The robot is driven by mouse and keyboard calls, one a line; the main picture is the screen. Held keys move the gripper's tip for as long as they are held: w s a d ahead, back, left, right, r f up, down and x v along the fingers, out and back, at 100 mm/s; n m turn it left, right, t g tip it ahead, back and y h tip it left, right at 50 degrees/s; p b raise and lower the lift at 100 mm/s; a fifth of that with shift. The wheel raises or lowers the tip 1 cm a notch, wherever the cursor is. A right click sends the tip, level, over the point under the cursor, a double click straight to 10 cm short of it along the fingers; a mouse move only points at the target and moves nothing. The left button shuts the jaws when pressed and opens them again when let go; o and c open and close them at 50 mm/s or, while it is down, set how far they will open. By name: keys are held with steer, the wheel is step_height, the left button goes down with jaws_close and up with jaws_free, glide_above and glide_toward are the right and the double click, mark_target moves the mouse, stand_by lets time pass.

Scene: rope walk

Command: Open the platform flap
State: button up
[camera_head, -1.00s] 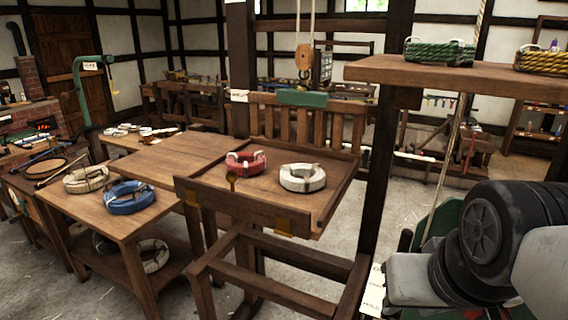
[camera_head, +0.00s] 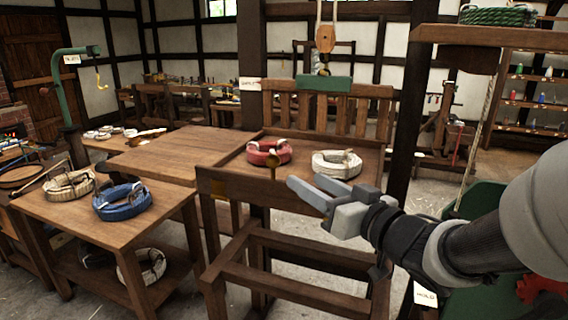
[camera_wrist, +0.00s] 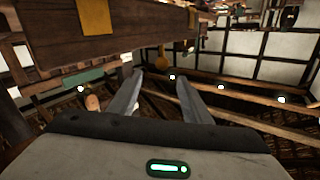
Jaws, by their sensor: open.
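The platform flap (camera_head: 235,188) is a dark wooden board standing upright along the front edge of the wooden platform (camera_head: 228,158). A brass knob (camera_head: 272,161) sits at its upper edge. In the wrist view the flap (camera_wrist: 100,42) fills the upper left, with a brass plate (camera_wrist: 97,17) on it and the knob (camera_wrist: 161,58) beyond the fingertips. My gripper (camera_head: 305,182) is open and empty, to the right of the knob in the head view, covering the flap's right part. Its fingers also show in the wrist view (camera_wrist: 160,80), apart from the knob.
A red rope coil (camera_head: 268,152) and a white coil (camera_head: 337,163) lie on the platform. A table (camera_head: 150,212) with a blue coil (camera_head: 121,200) stands at left. A dark post (camera_head: 406,120) and a shelf (camera_head: 470,37) stand right of the platform. A hook block (camera_head: 325,40) hangs above.

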glide_above(273, 182)
steer(key=x, duration=0.4)
steer(key=shift+w+r, duration=0.15)
steer(key=shift+w, duration=0.15)
jaws_close()
